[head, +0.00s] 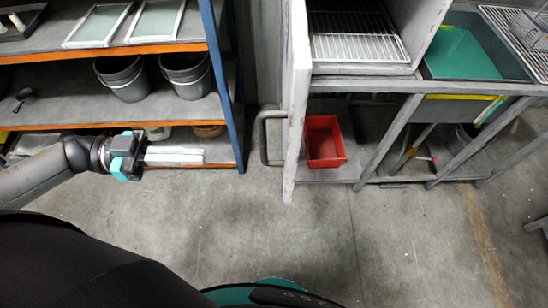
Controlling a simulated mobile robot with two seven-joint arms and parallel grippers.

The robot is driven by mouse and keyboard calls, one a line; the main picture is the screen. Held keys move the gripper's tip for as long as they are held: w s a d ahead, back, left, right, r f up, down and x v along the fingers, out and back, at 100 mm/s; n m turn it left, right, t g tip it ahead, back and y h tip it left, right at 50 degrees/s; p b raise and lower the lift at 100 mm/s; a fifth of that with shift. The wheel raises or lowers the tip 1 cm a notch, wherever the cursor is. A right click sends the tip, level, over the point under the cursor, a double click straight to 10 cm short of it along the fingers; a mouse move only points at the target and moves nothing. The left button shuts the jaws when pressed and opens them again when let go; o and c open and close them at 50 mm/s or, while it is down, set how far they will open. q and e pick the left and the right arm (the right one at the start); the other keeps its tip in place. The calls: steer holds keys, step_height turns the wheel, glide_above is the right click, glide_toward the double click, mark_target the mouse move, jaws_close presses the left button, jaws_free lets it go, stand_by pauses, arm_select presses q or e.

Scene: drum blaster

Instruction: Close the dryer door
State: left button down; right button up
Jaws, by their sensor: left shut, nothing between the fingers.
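The dryer (362,70) stands at the upper middle right, with a white wire rack (357,36) showing inside its open front. Its pale door (296,100) stands open and shows nearly edge-on, reaching toward me. A grey bar handle (264,140) sticks out from the left side of the door. My left gripper (203,156) is shut and empty. It is left of the handle, in front of the shelving, with its fingers pointing right and a clear gap to the handle. My right gripper is not in view.
Shelving (105,54) with grey buckets (122,80) stands at the left; its blue post (212,60) is near my left gripper. A red bin (323,142) sits low under the dryer. A green-bottomed sink (462,52) is at the right. The concrete floor in front is clear.

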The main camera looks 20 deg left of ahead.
arm_select(q)
steer(key=x, duration=1.3)
steer(key=shift+w+d+p, duration=0.15)
steer(key=shift+d+p, duration=0.15)
steer(key=shift+p, duration=0.1)
steer(key=shift+d, duration=0.1)
